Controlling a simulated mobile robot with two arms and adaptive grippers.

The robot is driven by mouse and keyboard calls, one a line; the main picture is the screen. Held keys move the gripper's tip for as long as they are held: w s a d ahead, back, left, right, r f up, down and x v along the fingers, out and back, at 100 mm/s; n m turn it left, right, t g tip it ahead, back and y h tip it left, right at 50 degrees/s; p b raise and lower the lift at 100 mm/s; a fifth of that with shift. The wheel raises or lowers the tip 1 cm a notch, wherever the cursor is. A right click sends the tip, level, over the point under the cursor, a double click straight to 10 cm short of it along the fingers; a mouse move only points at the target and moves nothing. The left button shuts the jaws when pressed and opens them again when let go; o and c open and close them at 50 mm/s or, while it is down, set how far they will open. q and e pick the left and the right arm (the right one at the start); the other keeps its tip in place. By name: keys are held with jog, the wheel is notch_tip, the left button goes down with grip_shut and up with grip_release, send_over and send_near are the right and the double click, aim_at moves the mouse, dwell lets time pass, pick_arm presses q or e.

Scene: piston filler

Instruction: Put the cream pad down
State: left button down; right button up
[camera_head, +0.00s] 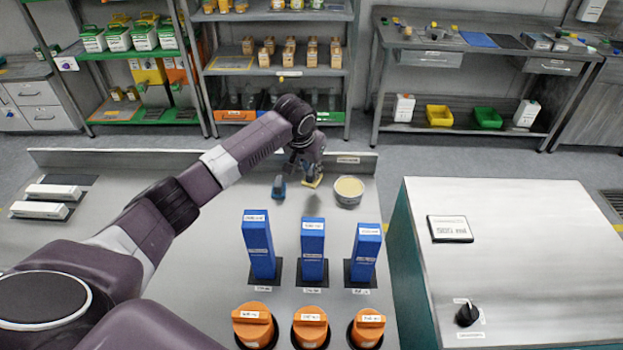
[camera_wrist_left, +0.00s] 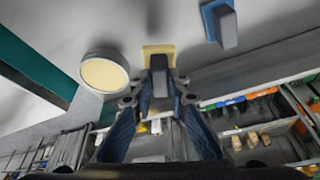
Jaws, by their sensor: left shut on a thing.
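The cream pad (camera_head: 314,181) is a small pale yellow square at the far side of the table. In the left wrist view the pad (camera_wrist_left: 158,50) shows beyond the fingertips, with a grey block-like grip. My left gripper (camera_head: 307,171) is shut on the cream pad by that grip, and its fingers also show in the left wrist view (camera_wrist_left: 160,88). The pad is low over the tabletop; I cannot tell whether it touches. My right gripper is not in view.
A round tub with cream content (camera_head: 348,191) stands just right of the pad. A small blue tool (camera_head: 279,188) stands to its left. Several blue blocks (camera_head: 313,250) and orange knobs (camera_head: 310,328) stand nearer. A raised rear edge (camera_head: 200,160) runs behind.

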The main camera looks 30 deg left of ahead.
aim_at(311, 180)
pick_arm(q)
notch_tip(311, 180, down, 4)
jog(key=shift+p, duration=0.35)
jog(key=shift+f, duration=0.3)
jog(key=shift+f, duration=0.1)
jog(key=c, duration=1.8)
grip_release()
jog(key=shift+c, duration=0.2)
